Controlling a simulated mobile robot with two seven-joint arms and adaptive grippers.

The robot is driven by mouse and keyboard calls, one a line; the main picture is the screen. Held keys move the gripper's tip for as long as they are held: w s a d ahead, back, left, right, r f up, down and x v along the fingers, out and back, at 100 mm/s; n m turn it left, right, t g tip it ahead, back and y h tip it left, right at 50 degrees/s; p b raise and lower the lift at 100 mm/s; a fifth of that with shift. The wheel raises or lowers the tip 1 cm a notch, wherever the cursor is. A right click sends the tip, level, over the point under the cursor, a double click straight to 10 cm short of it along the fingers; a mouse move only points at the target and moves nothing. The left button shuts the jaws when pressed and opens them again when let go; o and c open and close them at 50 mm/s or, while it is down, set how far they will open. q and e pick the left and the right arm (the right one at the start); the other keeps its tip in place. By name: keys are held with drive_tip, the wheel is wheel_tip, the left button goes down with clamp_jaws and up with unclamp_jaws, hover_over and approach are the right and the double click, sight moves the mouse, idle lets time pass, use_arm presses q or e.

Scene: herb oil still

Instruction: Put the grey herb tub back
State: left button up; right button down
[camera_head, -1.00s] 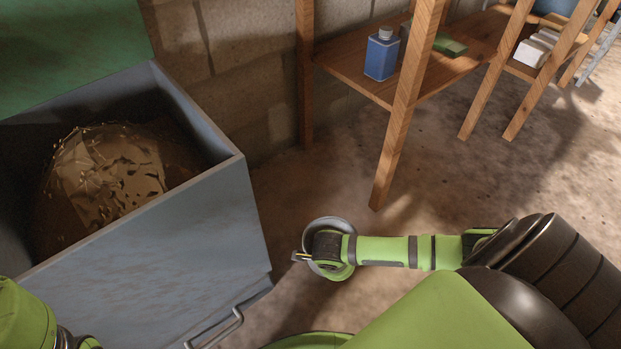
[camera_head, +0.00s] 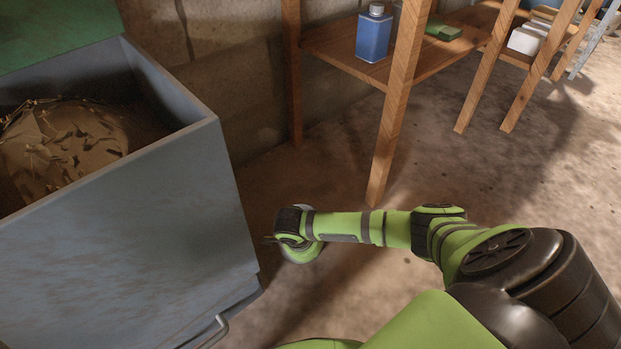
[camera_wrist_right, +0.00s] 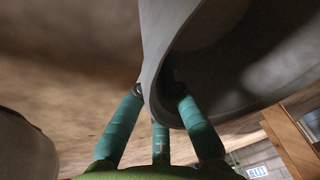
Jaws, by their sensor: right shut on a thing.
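The grey herb tub (camera_wrist_right: 225,65) fills the upper right of the right wrist view as a large curved grey wall with a rim. My right gripper (camera_wrist_right: 158,95) is shut on that rim, with teal fingers on both sides of the wall. In the head view my right gripper (camera_head: 271,240) hangs low over the floor, just right of a big blue-grey bin. There the hand and wrist hide most of the tub. I cannot tell what is in the tub. My left gripper is not in view.
The open blue-grey bin (camera_head: 130,240) holds a brown heap of herbs (camera_head: 60,145). A wooden shelf (camera_head: 345,50) with a blue bottle (camera_head: 374,35) and a green item (camera_head: 442,32) stands behind; its front leg (camera_head: 392,120) reaches the floor. The floor (camera_head: 500,200) at right is clear.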

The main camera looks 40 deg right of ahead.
drive_tip(key=shift+f, duration=0.75)
drive_tip(key=shift+r, duration=0.1)
drive_tip(key=c, duration=1.4)
unclamp_jaws()
drive_tip(key=shift+f, duration=0.2)
drive_tip(key=shift+r, duration=0.1)
